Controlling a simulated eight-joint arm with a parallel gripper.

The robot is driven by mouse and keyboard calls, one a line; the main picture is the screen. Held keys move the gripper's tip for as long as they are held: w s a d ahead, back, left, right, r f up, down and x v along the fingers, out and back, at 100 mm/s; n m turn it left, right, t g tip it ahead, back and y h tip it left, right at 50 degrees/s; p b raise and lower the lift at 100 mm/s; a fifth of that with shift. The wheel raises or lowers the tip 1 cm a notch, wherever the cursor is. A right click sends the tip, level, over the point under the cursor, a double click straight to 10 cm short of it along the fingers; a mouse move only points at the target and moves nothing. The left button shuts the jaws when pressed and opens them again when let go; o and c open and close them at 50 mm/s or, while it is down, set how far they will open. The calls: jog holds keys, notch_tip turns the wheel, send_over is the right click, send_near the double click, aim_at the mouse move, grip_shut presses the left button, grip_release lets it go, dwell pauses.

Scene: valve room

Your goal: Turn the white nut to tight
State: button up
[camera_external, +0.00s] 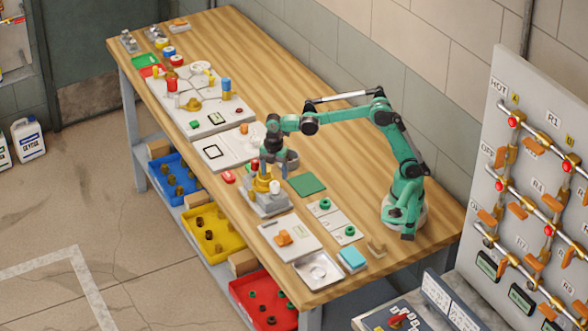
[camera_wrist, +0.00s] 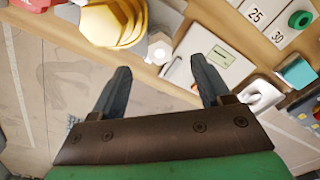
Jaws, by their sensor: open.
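The white nut (camera_external: 275,187) stands on the right side of a grey fixture (camera_external: 268,207) near the table's front edge. A larger brass-yellow hex part (camera_external: 261,184) stands beside it. In the wrist view the small white nut (camera_wrist: 158,48) shows near the top, right of the big brass hex (camera_wrist: 112,22). My gripper (camera_external: 270,160) is above the fixture, pointing down. In the wrist view my gripper (camera_wrist: 161,72) has its two fingers wide apart with nothing between them. The white nut appears beyond the gap, apart from both fingers. Any tightness marking is too small to read.
A white panel with an orange part (camera_external: 284,238) and a metal tray (camera_external: 318,270) lie right of the fixture. Plates with green rings (camera_external: 325,204) and a green mat (camera_external: 307,184) lie behind. Coloured bins, including a yellow one (camera_external: 212,238), sit below the table's front edge.

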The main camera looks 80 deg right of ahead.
aim_at(275, 183)
jog(key=shift+f, duration=2.6)
grip_shut()
